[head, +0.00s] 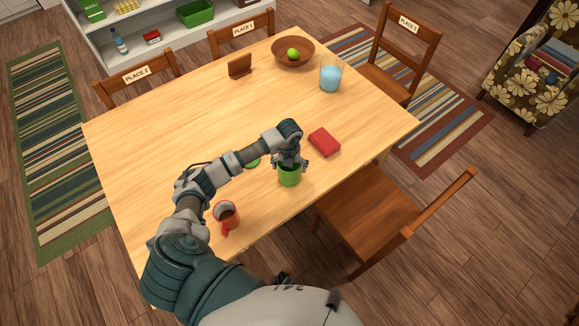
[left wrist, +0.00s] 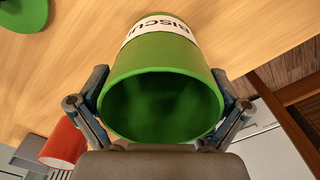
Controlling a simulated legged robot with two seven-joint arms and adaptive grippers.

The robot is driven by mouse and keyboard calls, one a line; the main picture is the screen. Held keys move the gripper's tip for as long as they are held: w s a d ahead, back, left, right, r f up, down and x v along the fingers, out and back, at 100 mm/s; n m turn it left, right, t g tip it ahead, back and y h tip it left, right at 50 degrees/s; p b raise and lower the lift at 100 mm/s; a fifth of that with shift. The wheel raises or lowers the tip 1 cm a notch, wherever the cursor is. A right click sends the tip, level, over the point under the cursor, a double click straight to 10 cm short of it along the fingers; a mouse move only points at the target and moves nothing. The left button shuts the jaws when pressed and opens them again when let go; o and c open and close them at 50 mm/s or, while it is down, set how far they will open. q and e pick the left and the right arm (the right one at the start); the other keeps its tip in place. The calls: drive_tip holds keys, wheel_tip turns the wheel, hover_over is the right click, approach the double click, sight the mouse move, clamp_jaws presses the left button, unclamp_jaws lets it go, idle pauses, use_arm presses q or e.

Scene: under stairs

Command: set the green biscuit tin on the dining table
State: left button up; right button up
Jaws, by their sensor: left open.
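The green biscuit tin (head: 289,176) stands upright on the wooden dining table (head: 150,140), near the table's front right edge. In the left wrist view the tin (left wrist: 160,65) shows a white label with dark letters and an open, empty-looking inside. My left gripper (head: 290,164) is over the tin from above, its fingers (left wrist: 160,108) open on either side of the rim. I cannot tell whether the fingers touch the tin. A round green thing, perhaps the tin's lid (head: 252,163), lies on the table left of the gripper, partly hidden by my arm. My right gripper is not in view.
A red mug (head: 226,216) stands left of the tin, and a red book-like block (head: 324,142) lies to its right. A blue-filled glass (head: 330,77), a brown bowl (head: 293,54) and a small brown stand (head: 240,67) are farther back. A chair (head: 375,220) is at the front right.

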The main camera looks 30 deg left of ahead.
use_arm(q)
wheel_tip(320, 180, up, 12)
idle(0.5)
idle(0.4)
